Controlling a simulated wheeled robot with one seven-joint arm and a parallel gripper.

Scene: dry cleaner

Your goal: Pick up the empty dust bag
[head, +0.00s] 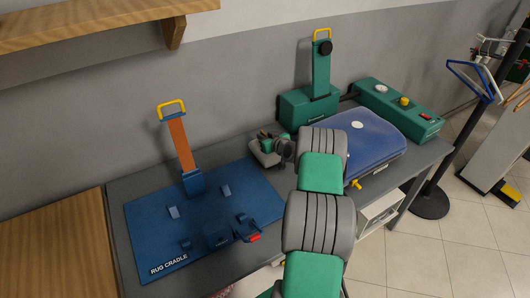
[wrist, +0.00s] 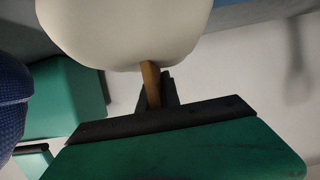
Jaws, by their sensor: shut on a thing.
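A pale cream, rounded thing (wrist: 125,30), which looks like the dust bag, fills the top of the wrist view. A tan strip (wrist: 151,84) hangs from its underside. My gripper (wrist: 158,88) is shut on this tan strip, between dark fingers. The cream body lies just beyond the fingertips. In the head view the end of my arm is over the grey table, left of the blue padded board. A small pale patch shows there, but my arm hides much of it, and I cannot tell its full shape.
The blue padded board (head: 365,140) lies right of my arm. A green stand (head: 308,105) and a long green box (head: 395,108) stand behind. The blue rug cradle (head: 155,215), with an upright orange-faced post (head: 182,145), is at the left. A wooden shelf (head: 90,27) hangs above.

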